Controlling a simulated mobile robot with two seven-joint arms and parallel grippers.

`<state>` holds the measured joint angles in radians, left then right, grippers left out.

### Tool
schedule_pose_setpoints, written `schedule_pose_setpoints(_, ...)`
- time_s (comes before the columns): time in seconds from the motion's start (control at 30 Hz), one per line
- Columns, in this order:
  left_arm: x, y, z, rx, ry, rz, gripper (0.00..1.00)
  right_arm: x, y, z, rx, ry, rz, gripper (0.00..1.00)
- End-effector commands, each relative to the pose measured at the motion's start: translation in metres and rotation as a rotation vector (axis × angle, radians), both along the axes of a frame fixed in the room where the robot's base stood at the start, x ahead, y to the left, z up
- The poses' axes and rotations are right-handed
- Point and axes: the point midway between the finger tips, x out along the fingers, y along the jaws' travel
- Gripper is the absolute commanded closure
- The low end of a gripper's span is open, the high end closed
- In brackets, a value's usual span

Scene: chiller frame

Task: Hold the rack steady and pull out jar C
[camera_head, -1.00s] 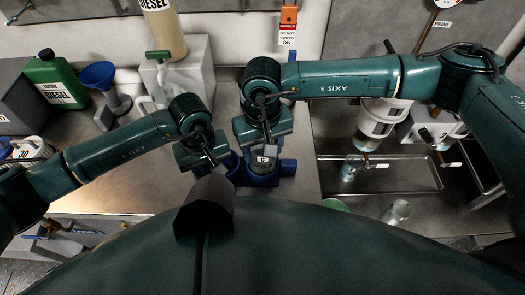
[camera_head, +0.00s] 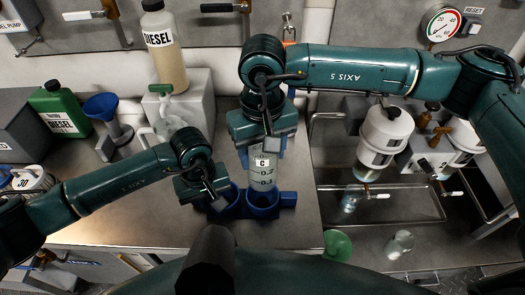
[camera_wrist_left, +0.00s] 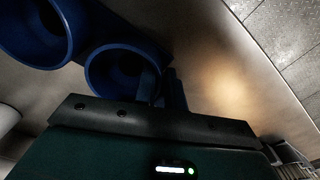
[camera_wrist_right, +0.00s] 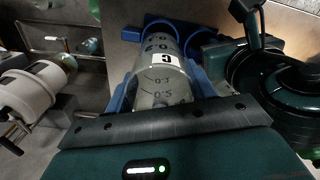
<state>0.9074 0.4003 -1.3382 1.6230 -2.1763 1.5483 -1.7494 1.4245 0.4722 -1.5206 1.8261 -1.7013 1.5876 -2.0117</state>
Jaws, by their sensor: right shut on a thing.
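Jar C (camera_head: 262,172), clear with a scale and a white C label, stands roughly upright in my right gripper (camera_head: 263,153), whose blue fingers are shut on its upper part. It also shows in the right wrist view (camera_wrist_right: 160,80). The blue rack (camera_head: 287,199) sits on the bench directly below. Whether the jar's bottom clears the rack is hard to see in the head view. In the left wrist view the rack (camera_wrist_left: 88,62) shows two dark sockets with no jar visible inside. My left gripper (camera_head: 216,201) has its fingers on either side of the rack's left socket wall; their grip is unclear.
A green jug (camera_head: 57,110), a blue funnel (camera_head: 102,107) and a tall diesel bottle (camera_head: 163,45) stand behind and left. A white filter housing (camera_head: 386,140) hangs above a tray on the right. Bare bench lies in front of the rack.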

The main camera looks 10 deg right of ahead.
Motion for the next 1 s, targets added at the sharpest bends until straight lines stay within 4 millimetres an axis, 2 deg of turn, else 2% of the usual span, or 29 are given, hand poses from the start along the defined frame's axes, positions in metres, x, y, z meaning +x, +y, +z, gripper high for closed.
schedule_pose_setpoints(0.03, 0.000, 0.000, 0.000, 0.000, 0.000, 0.000, 0.84, 0.000, 0.000, 0.000, 0.000, 0.000, 0.000, 0.68)
schedule_pose_setpoints(0.2, 0.000, 0.000, 0.000, 0.000, 0.000, 0.000, 0.72, 0.000, 0.000, 0.000, 0.000, 0.000, 0.000, 0.68)
schedule_pose_setpoints(0.43, 0.000, 0.000, 0.001, 0.000, -0.001, 0.000, 0.72, 0.000, 0.000, 0.000, 0.000, 0.000, 0.000, 0.68)
schedule_pose_setpoints(0.53, 0.001, 0.000, 0.009, 0.000, -0.003, -0.001, 0.72, 0.000, 0.000, 0.000, 0.000, 0.000, 0.000, 0.68)
schedule_pose_setpoints(0.67, 0.002, 0.000, 0.030, 0.000, -0.006, -0.001, 0.72, 0.000, 0.000, 0.000, 0.000, 0.000, 0.000, 0.68)
schedule_pose_setpoints(1.0, 0.001, 0.000, 0.099, 0.000, -0.003, -0.001, 0.72, 0.000, 0.000, 0.000, 0.000, 0.000, 0.000, 0.68)
